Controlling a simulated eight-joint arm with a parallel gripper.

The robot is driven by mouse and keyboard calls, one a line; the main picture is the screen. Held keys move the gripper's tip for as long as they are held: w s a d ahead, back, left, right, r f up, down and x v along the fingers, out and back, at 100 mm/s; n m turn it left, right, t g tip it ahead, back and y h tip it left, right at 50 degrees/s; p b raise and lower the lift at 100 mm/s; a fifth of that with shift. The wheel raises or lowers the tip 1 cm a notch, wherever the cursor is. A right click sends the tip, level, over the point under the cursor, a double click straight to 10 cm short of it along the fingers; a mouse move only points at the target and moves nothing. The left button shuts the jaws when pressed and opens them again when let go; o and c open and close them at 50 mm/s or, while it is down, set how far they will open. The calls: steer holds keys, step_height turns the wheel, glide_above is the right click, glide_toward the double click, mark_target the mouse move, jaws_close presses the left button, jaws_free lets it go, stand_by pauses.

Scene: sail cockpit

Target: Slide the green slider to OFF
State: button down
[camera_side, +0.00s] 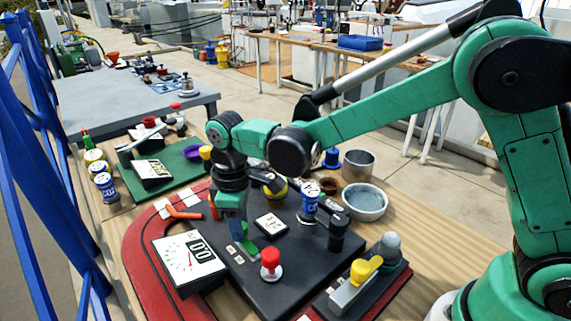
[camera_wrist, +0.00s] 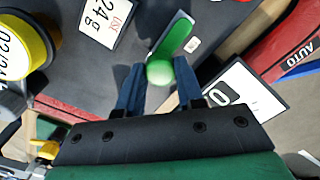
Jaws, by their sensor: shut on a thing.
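The green slider has a round green knob (camera_wrist: 160,72) at the near end of a green strip (camera_wrist: 177,35), in the upper middle of the wrist view. In the side view, green of the slider (camera_side: 246,246) shows on the dark panel (camera_side: 318,260), just below my gripper (camera_side: 236,238). My gripper (camera_wrist: 160,84) has its two blue fingers either side of the knob and is shut on it. A small pale label (camera_wrist: 192,44) lies right of the strip; its text is too small to read. The OFF mark cannot be made out.
A gauge reading 0.0 (camera_side: 190,258) stands left of my gripper, and a red knob (camera_side: 270,260) stands close at right. A display card (camera_side: 270,224) lies behind. An AUTO switch (camera_wrist: 300,55) shows at upper right.

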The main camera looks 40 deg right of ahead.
steer(key=c, duration=0.5)
jaws_free()
steer(key=shift+w, duration=0.15)
steer(key=shift+c, duration=0.2)
steer(key=shift+r, duration=2.85)
steer(key=shift+d+r, duration=0.15)
steer(key=shift+d, duration=0.05)
steer(key=s+d+r+m+t, duration=0.2)
steer(key=s+d+m+t, duration=0.5)
steer(key=d, duration=0.6)
steer(key=s+m, duration=0.2)
steer(key=shift+s, duration=0.4)
